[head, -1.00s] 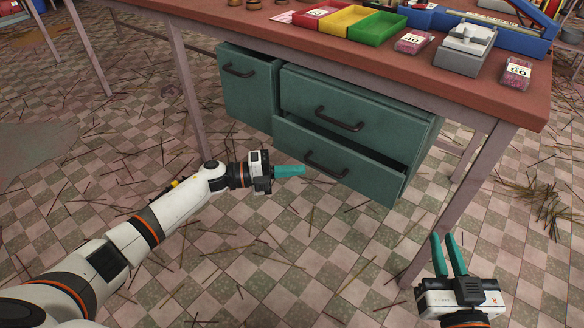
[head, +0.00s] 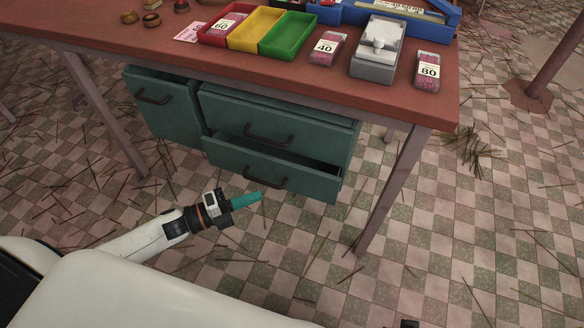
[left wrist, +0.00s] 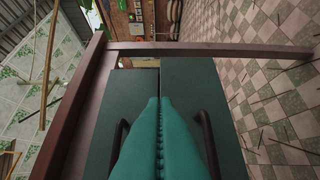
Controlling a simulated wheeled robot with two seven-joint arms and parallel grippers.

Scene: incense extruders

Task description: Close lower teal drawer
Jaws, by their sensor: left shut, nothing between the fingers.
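The lower teal drawer (head: 300,181) is pulled out under the table, with its dark interior showing at the top right. Its dark handle (head: 265,183) is on the front. The upper teal drawer (head: 275,112) above it has a similar handle (head: 268,137). My left gripper (head: 260,194) is shut and empty, its teal fingertips just in front of and below the lower handle; I cannot tell if they touch. In the left wrist view its shut fingers (left wrist: 160,100) point between the upper drawer front (left wrist: 128,85) and the lower drawer front (left wrist: 200,80).
A red-brown table (head: 340,85) stands over the drawers, with a leg (head: 392,190) to their right. Another teal drawer front (head: 165,110) is at left. The tabletop holds coloured trays (head: 287,35) and a grey scale (head: 379,48). Tiled floor with thin scattered sticks lies in front.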

